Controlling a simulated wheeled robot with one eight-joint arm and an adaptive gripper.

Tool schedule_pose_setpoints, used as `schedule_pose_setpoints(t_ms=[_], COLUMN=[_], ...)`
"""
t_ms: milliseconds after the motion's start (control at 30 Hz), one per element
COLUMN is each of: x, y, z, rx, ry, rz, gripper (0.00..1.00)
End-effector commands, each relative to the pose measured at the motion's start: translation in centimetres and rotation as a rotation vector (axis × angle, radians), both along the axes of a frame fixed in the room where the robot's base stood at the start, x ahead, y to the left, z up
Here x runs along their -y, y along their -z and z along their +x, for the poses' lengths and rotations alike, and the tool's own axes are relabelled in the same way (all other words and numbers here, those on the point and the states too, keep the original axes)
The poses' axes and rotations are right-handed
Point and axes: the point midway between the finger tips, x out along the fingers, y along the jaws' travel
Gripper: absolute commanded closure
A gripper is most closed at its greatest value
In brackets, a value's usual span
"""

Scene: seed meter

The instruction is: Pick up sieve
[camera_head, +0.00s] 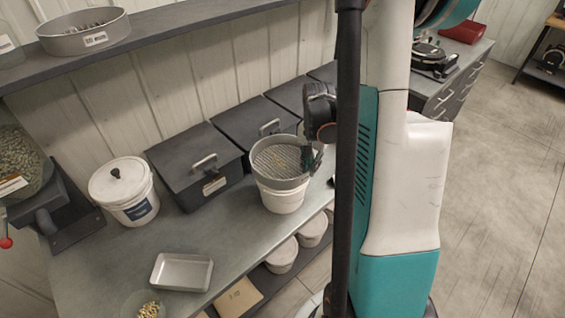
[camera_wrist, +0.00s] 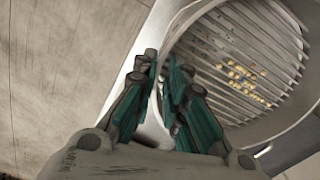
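The sieve (camera_head: 275,182) is a round grey pan with a slotted floor, sitting level on top of a white bucket (camera_head: 283,202) on the bench. Several yellow seeds lie on its floor. In the wrist view, the sieve (camera_wrist: 284,128) fills the right side. My gripper (camera_head: 310,157) reaches down at the sieve's right edge. In the wrist view, the tips of my gripper (camera_wrist: 162,68) are close together, one on each side of the sieve's rim, and look shut on it. The contact itself is partly hidden by the fingers.
Dark lidded boxes (camera_head: 196,165) stand behind the sieve along the wall. A white lidded bucket (camera_head: 124,190) and a shallow metal tray (camera_head: 181,272) are on the bench to the left. Another round pan (camera_head: 84,38) is on the upper shelf. The bench front has free room.

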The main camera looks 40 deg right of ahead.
Motion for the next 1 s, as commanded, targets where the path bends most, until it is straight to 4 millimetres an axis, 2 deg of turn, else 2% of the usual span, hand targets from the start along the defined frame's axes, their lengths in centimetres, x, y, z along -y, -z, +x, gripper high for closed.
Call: schedule_pose_setpoints(t_ms=[100, 200, 400, 467, 1000], x=[0.04, 0.02, 0.02, 0.02, 0.03], y=[1.22, 1.55, 1.53, 1.53, 0.98], z=[0.06, 0.02, 0.01, 0.01, 0.03], rx=[0.000, 0.000, 0.000, 0.000, 0.000], ry=[0.000, 0.000, 0.000, 0.000, 0.000], rz=[0.000, 0.000, 0.000, 0.000, 0.000], gripper=[0.88, 0.88, 0.88, 1.00, 1.00])
